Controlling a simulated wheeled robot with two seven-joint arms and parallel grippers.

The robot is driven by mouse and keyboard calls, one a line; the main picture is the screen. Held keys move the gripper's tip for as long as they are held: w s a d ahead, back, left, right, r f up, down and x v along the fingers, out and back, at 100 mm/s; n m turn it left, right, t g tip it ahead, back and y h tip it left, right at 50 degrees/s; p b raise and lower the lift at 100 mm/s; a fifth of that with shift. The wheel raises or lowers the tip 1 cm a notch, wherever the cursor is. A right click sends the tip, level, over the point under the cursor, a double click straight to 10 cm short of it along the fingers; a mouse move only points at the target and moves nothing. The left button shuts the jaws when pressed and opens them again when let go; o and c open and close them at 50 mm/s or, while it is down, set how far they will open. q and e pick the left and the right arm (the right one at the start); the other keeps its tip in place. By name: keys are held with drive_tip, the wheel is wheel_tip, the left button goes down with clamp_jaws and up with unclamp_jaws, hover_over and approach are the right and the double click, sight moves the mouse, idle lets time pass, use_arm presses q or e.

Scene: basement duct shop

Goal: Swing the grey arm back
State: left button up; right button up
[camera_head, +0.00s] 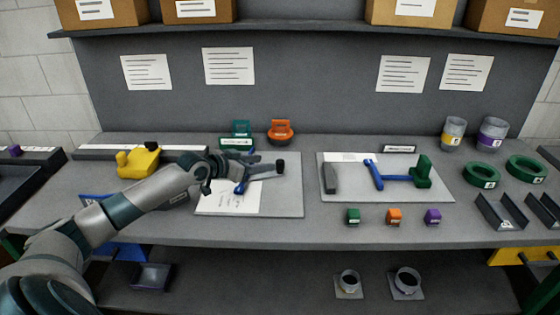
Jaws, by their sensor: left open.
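A grey arm (262,175) with a black knob (280,166) at its right end lies over the left grey board (287,199). A blue piece (241,187) sits under or beside its left part. My left gripper (228,168) reaches in from the left and is over the board, by the left end of the grey arm. It is open, and I see nothing held in it. The gripper and wrist hide part of the board and perhaps the arm's left end; I cannot tell whether they touch. My right gripper is not in view.
A yellow tool (139,162) stands left, beside my left arm. Green (240,133) and orange (280,131) items stand behind the board. The right board (395,194) holds a grey block, blue parts and a green block. Bench between the boards is clear. A shelf (300,26) overhangs the back.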

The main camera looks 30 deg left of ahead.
sight(279, 161)
use_arm(q)
drive_tip(key=p+x, duration=0.1)
drive_tip(key=x, duration=0.7)
drive_tip(key=shift+r, duration=0.15)
drive_tip(key=shift+w+d+f, duration=0.15)
drive_tip(key=shift+w+f, duration=0.15)
drive_tip(key=shift+w, duration=0.45)
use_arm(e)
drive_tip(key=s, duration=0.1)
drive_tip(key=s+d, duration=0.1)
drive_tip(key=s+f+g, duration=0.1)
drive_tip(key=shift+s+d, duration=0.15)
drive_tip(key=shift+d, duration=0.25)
use_arm(q)
drive_tip(key=shift+c, duration=0.4)
